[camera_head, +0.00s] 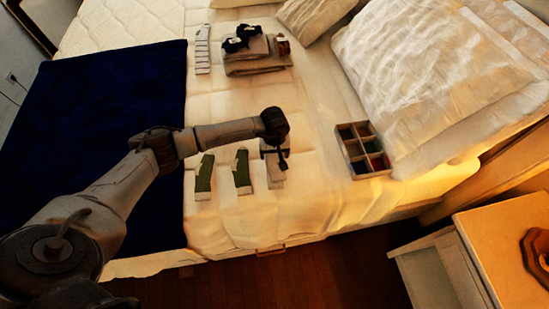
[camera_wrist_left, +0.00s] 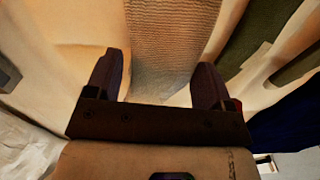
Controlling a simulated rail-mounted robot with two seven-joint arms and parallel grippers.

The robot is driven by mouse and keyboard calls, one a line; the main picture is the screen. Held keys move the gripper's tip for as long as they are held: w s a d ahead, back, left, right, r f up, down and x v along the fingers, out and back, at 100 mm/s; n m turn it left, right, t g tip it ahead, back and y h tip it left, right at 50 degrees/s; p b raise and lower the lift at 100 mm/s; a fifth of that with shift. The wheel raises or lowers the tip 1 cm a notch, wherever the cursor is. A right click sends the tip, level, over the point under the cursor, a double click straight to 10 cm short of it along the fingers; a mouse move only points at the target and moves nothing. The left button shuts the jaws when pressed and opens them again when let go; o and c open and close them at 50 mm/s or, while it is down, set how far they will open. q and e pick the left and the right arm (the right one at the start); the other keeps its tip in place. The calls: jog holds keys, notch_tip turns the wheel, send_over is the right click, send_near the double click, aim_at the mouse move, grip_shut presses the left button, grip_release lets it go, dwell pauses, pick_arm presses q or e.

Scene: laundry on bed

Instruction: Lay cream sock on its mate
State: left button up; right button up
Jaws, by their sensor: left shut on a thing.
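My left gripper (camera_head: 282,160) is over the bed beside the green socks, pointing down. It is shut on a cream sock (camera_head: 275,172), whose ribbed cloth runs between the two fingers in the left wrist view (camera_wrist_left: 168,45). The sock hangs or lies at the bed surface; I cannot tell how far above the bed it is. I cannot make out its mate as a separate sock; the gripper and the held cloth hide what is beneath. My right gripper is not in view.
Two green and white socks (camera_head: 242,172) (camera_head: 205,173) lie to the left. A divided box (camera_head: 345,158) stands to the right, near pillows (camera_head: 430,70). Folded cloth (camera_head: 250,68) with dark socks (camera_head: 235,44) on it lies farther back. A navy blanket (camera_head: 110,100) covers the bed's left.

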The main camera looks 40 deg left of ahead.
aim_at(275, 159)
pick_arm(q)
jog(key=shift+f, duration=1.95)
jog(key=shift+f+b, duration=0.2)
jog(key=shift+b, duration=0.15)
jog(key=o, duration=0.9)
